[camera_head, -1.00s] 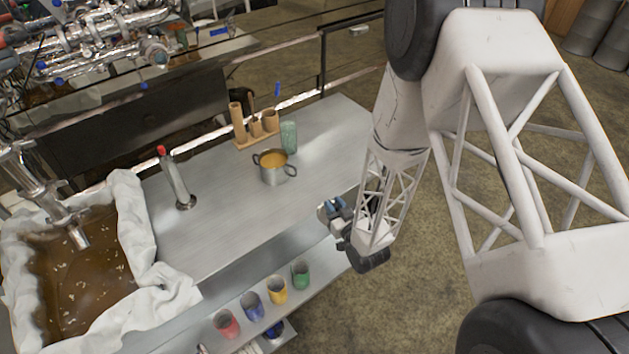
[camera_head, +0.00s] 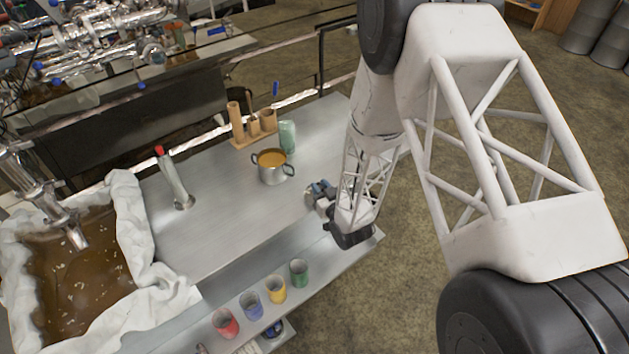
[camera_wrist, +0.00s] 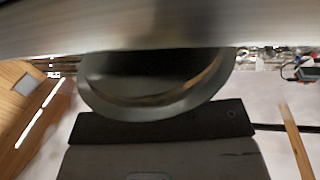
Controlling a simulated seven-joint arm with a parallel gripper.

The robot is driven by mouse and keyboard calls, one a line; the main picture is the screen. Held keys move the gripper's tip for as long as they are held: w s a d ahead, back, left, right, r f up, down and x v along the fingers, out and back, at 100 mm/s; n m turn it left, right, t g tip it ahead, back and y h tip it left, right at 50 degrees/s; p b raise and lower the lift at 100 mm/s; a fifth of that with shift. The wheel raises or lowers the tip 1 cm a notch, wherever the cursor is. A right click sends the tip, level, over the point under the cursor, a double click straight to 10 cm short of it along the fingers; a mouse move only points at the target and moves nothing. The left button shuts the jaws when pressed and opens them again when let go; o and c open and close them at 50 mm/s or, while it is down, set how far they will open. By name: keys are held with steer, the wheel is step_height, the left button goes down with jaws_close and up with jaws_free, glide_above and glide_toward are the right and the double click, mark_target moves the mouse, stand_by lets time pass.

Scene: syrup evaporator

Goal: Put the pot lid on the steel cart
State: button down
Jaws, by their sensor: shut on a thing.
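My gripper (camera_head: 322,190) is right of the pot in the head view, over the right part of the grey steel top (camera_head: 225,215), which I take to be the steel cart. It is shut on the pot lid, of which a small grey edge (camera_head: 308,198) shows there; my gripper and arm hide the rest. In the wrist view a blurred brushed-metal band, likely the lid (camera_wrist: 160,25), spans the top, with a curved metal part below it at the dark jaws. The steel pot (camera_head: 273,176) stands uncovered on the top, with orange-brown contents.
A wooden holder (camera_head: 255,138) with cups and a green glass (camera_head: 288,137) stand behind the pot. A red-tipped upright tool (camera_head: 175,178) stands left. Several coloured cups (camera_head: 276,290) line the lower front ledge. The cloth-edged syrup pan (camera_head: 75,270) is far left. The front middle of the top is clear.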

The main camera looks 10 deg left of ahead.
steer(key=x, duration=0.4)
steer(key=shift+f, duration=0.3)
steer(key=shift+f, duration=0.1)
steer(key=c, duration=0.9)
jaws_free()
steer(key=shift+s, duration=0.1)
steer(key=shift+c, duration=0.2)
steer(key=shift+d, duration=0.1)
steer(key=v, duration=1.2)
steer(key=shift+r, duration=0.25)
